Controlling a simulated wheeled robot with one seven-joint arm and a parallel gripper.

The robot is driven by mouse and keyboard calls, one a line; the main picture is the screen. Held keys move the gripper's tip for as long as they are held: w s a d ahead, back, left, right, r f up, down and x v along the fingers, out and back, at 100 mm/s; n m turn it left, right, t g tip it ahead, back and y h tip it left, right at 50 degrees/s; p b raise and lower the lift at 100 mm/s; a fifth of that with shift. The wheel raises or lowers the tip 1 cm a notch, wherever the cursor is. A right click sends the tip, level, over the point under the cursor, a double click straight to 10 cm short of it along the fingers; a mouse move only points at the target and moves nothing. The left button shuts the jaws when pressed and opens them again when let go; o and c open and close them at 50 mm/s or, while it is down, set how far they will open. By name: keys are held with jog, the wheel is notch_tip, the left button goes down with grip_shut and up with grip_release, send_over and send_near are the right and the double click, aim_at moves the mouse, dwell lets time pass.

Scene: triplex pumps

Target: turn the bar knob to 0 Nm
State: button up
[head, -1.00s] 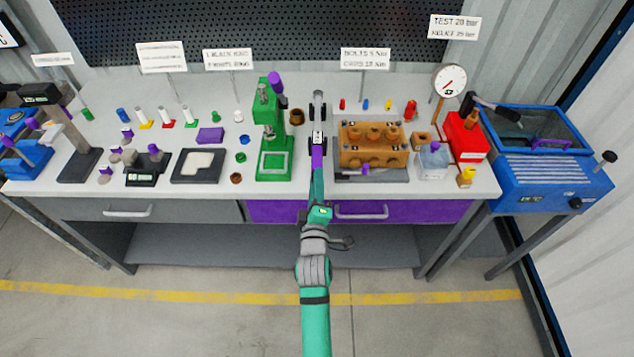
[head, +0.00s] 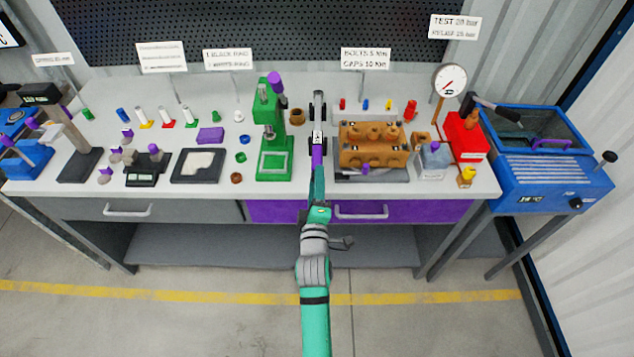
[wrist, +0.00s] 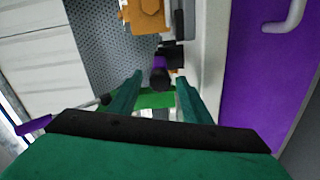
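The torque wrench (head: 318,133) lies front to back on two supports, between the green press and the orange block. Its purple handle (head: 318,158) points toward me. In the wrist view I see the handle nearly end-on, with the dark end knob (wrist: 160,79) toward the camera. My gripper (head: 318,184) is at the front end of the handle, pointing away from me. In the wrist view my gripper (wrist: 160,88) has its teal fingers apart on either side of the knob, with visible gaps. The knob's setting is not readable.
The green press (head: 275,140) stands close on the left; its purple lever end (wrist: 35,124) shows in the wrist view. The orange block (head: 372,145) is close on the right. The purple drawer (head: 285,210) is below. Small parts crowd the bench.

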jog(key=s, duration=1)
jog(key=shift+s, duration=0.4)
jog(key=shift+a, duration=0.1)
jog(key=s+f+m+g, duration=0.1)
jog(key=s+m, duration=0.6)
jog(key=s, duration=0.9)
jog(key=s+f+m+g, duration=0.1)
jog(key=s+f+m, duration=0.2)
jog(key=s+m, duration=0.5)
jog(key=shift+s+d+g, duration=0.3)
jog(key=shift+s, duration=4.35)
jog(key=shift+f, duration=0.1)
